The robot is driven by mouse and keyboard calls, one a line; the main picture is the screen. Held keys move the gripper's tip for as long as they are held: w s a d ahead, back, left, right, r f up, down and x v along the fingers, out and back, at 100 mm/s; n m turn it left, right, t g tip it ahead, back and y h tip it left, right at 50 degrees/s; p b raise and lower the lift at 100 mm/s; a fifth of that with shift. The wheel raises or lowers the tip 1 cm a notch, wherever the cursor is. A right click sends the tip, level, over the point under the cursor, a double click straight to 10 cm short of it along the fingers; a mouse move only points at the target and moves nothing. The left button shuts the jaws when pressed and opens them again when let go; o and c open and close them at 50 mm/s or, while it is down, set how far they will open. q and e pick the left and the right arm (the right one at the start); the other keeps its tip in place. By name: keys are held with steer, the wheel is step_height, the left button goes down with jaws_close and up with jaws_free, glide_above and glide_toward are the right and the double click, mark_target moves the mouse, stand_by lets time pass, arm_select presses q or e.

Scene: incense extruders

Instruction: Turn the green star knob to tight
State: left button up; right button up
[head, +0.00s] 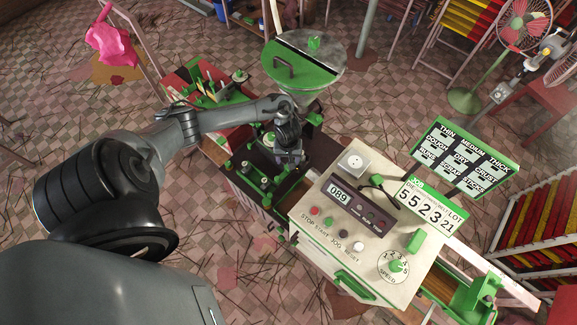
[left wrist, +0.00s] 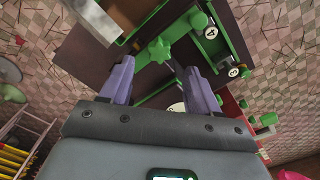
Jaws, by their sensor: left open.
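The green star knob (left wrist: 158,50) shows in the left wrist view, beside the edge of a dark plate and just beyond my fingertips. My left gripper (left wrist: 158,72) is open, with one purple finger on each side of the line to the knob. Its fingers are empty, and whether they touch the knob I cannot tell. In the head view my left gripper (head: 290,157) points down over the green and dark part of the machine, and hides the knob there. A grey jointed part at the upper right seems to be my right arm's end (head: 500,92); its fingers are too small to read.
The cream control box (head: 325,205) with buttons and a speed dial stands right of my left gripper. A green-lidded hopper (head: 303,65) rises close behind it. A green-framed sign (head: 465,155) and a red fan (head: 523,25) are at right.

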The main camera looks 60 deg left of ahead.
arm_select(q)
steer(key=shift+f+b, duration=0.5)
steer(key=shift+f, duration=2.55)
steer(key=c, duration=1)
steer(key=shift+c, duration=0.2)
